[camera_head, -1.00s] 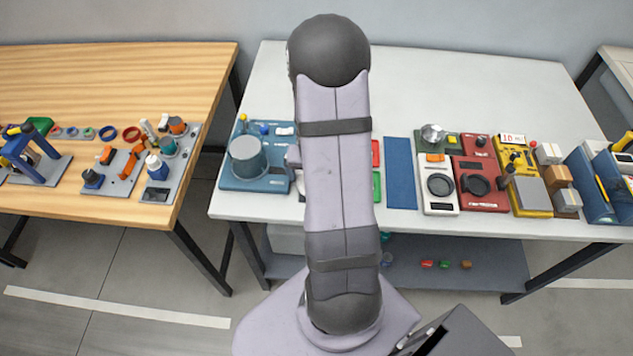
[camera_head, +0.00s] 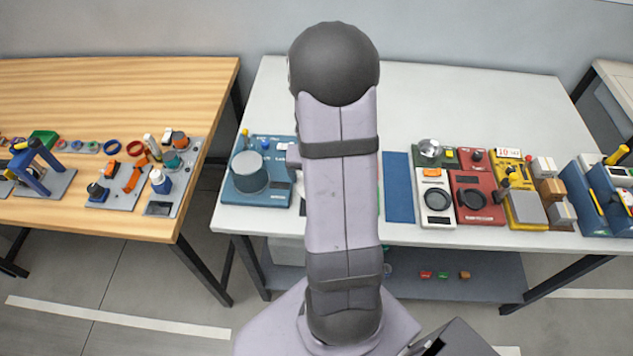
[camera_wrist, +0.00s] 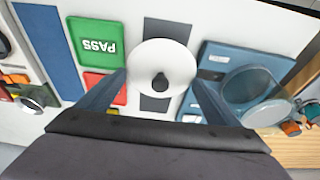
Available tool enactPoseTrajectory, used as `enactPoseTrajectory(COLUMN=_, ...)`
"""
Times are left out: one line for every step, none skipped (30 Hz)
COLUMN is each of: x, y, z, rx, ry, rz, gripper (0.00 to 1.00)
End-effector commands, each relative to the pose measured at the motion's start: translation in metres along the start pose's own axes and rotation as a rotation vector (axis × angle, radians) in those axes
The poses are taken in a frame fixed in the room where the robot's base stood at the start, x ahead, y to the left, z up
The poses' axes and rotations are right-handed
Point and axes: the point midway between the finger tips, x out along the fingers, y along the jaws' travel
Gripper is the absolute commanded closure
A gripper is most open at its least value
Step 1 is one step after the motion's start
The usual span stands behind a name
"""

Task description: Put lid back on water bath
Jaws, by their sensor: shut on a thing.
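The water bath is a blue unit with a grey round pot (camera_head: 249,173) at the left end of the white table. In the wrist view the open-topped pot (camera_wrist: 250,88) is on the right. The lid, a white disc with a black knob (camera_wrist: 160,72), is in the middle of the wrist view. In the head view my arm hides the lid and gripper.
A green PASS card (camera_wrist: 96,43) and a red card (camera_wrist: 97,84) lie left of the lid. Beyond is a blue mat (camera_head: 399,187). Several devices, including a red one (camera_head: 477,188), stand to the right. A wooden table (camera_head: 205,100) adjoins at left. The white table's back is clear.

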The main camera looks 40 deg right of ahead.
Motion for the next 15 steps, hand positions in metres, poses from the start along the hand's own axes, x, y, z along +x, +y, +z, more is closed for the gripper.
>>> enactPoseTrajectory(x=-0.009, y=0.000, z=-0.004, rx=0.001, ry=0.006, rz=-0.001, gripper=0.38)
enactPoseTrajectory(x=-0.013, y=0.000, z=-0.005, rx=0.001, ry=0.005, rz=-0.002, gripper=0.38)
enactPoseTrajectory(x=-0.018, y=-0.001, z=-0.006, rx=0.000, ry=0.005, rz=-0.003, gripper=0.38)
enactPoseTrajectory(x=-0.020, y=0.000, z=-0.007, rx=0.001, ry=0.004, rz=-0.002, gripper=0.38)
enactPoseTrajectory(x=-0.023, y=0.000, z=-0.008, rx=0.001, ry=0.005, rz=-0.001, gripper=0.38)
enactPoseTrajectory(x=-0.027, y=0.000, z=-0.009, rx=0.000, ry=0.004, rz=-0.001, gripper=0.38)
enactPoseTrajectory(x=-0.029, y=0.000, z=-0.009, rx=0.000, ry=0.004, rz=-0.001, gripper=0.38)
enactPoseTrajectory(x=-0.031, y=0.000, z=-0.009, rx=0.000, ry=0.003, rz=-0.001, gripper=0.38)
enactPoseTrajectory(x=-0.033, y=0.000, z=-0.010, rx=0.001, ry=0.002, rz=-0.001, gripper=0.38)
enactPoseTrajectory(x=-0.035, y=0.000, z=-0.010, rx=0.001, ry=0.002, rz=-0.001, gripper=0.38)
enactPoseTrajectory(x=-0.036, y=0.000, z=-0.010, rx=0.000, ry=0.002, rz=-0.001, gripper=0.38)
enactPoseTrajectory(x=-0.037, y=0.000, z=-0.010, rx=0.000, ry=0.001, rz=-0.001, gripper=0.38)
enactPoseTrajectory(x=-0.037, y=0.000, z=-0.011, rx=0.000, ry=0.001, rz=-0.001, gripper=0.38)
enactPoseTrajectory(x=-0.038, y=-0.001, z=-0.011, rx=-0.001, ry=0.001, rz=-0.001, gripper=0.38)
enactPoseTrajectory(x=-0.039, y=-0.002, z=-0.011, rx=-0.004, ry=0.001, rz=-0.002, gripper=0.38)
